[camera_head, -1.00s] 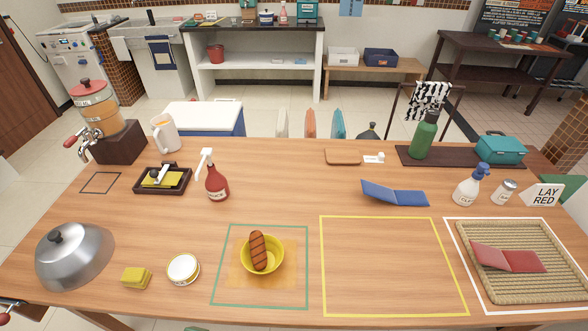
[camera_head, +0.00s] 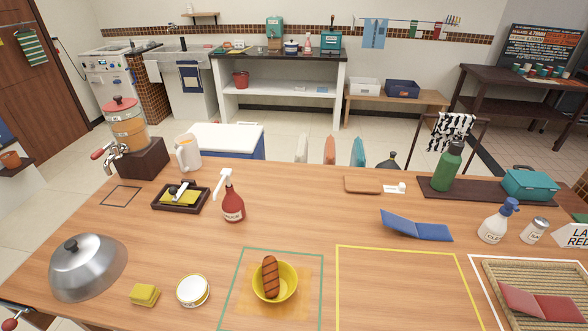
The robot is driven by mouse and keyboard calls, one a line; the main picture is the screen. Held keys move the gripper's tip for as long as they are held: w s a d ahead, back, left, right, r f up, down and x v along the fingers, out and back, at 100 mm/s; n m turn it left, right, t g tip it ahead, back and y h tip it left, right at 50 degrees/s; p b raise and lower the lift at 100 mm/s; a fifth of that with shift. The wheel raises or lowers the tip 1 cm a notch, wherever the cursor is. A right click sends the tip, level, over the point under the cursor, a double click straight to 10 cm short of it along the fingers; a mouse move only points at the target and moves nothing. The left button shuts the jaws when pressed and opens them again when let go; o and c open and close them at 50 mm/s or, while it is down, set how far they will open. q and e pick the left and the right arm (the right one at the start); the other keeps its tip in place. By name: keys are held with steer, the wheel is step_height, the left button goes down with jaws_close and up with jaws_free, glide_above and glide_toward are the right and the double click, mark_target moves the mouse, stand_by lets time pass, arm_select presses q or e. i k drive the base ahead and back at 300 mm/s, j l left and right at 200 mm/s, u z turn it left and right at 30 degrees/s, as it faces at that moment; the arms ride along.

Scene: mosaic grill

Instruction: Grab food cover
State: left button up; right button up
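The food cover is a silver metal dome (camera_head: 92,272) with a dark knob on top. It sits on the wooden table (camera_head: 150,235) at the front left. No gripper of mine shows clearly in the head view. A small red and dark part shows at the bottom left edge, but I cannot tell what it is.
A yellow sponge (camera_head: 144,295) and a round white tin (camera_head: 193,291) stand right of the cover. A yellow bowl (camera_head: 289,285) with a grilled sausage sits in the green outline. A black tray (camera_head: 166,205) and a drink dispenser (camera_head: 127,130) stand behind the cover.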

mark_target(86, 265)
steer(key=u, duration=1.85)
